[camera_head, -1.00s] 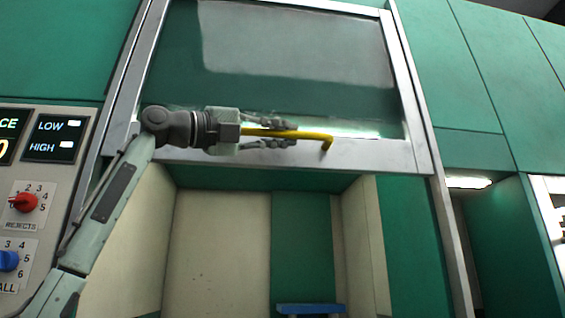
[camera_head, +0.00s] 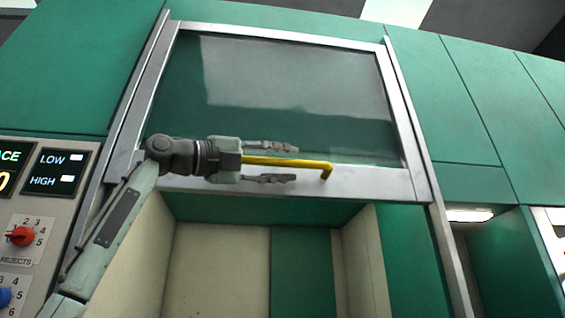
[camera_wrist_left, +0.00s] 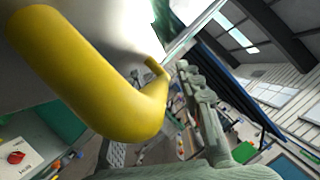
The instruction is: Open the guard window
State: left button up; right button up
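The guard window (camera_head: 290,80) is a clear pane in a metal frame. Its bottom rail (camera_head: 385,184) sits above an open bay, so the window stands raised. A yellow bar handle (camera_head: 305,162) is on the lower part of the window; it also fills the left of the left wrist view (camera_wrist_left: 95,85). My left gripper (camera_head: 296,163) comes in from the left. Its fingers are spread above and below the handle, with gaps on both sides in the head view. My right gripper is not in view.
A control panel with a red knob (camera_head: 20,236) and a blue knob (camera_head: 4,297) stands at the left. Green cabinet panels (camera_head: 455,110) are at the right. The cream-walled bay (camera_head: 220,265) below the window looks clear where visible.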

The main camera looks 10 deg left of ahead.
pick_arm(q)
jog(key=shift+a, duration=0.1)
jog(key=v, duration=1.2)
jog(key=shift+f, duration=0.1)
